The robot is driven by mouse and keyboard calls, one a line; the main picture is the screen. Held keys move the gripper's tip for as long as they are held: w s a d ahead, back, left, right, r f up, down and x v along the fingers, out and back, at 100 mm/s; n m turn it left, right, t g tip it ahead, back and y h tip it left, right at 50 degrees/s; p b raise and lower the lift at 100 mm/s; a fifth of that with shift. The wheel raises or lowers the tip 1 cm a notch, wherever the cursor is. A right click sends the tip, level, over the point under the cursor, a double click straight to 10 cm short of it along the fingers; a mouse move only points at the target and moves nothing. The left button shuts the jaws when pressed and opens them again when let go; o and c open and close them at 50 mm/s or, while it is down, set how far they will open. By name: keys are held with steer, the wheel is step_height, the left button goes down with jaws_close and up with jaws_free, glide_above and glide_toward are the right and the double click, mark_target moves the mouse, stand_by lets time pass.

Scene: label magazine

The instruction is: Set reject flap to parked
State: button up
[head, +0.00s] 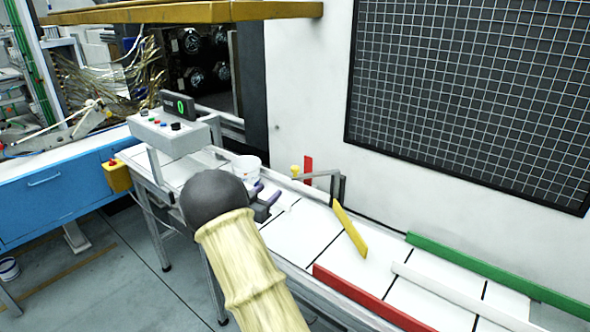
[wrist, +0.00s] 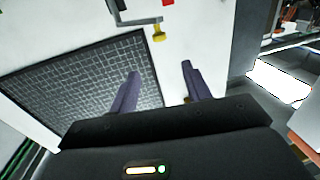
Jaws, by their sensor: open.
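The yellow reject flap (head: 349,231) stands at an angle across the white conveyor in the head view. A grey crank-like bracket (head: 322,174) rises behind it, with a yellow knob (head: 295,171) at its left end and a red upright plate (head: 308,168) beside it. In the wrist view the yellow knob (wrist: 158,34) hangs from the grey bracket (wrist: 128,18), ahead of and between the fingertips. My gripper (head: 265,193) is open with purple fingers, left of and below the knob in the head view; it also shows in the wrist view (wrist: 160,69). Nothing is between the fingers.
A white tub (head: 246,167) stands on the conveyor behind my gripper. A control box (head: 170,133) with a display is at the left. Red (head: 370,298) and green (head: 490,272) rails edge the conveyor. A dark mesh panel (head: 470,100) covers the wall.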

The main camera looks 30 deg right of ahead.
mark_target(293, 170)
steer(key=p+x, duration=0.2)
steer(key=x, duration=1.5)
steer(key=shift+w+d+r, duration=0.1)
steer(key=shift+d, duration=0.05)
steer(key=shift+c, duration=0.2)
jaws_close()
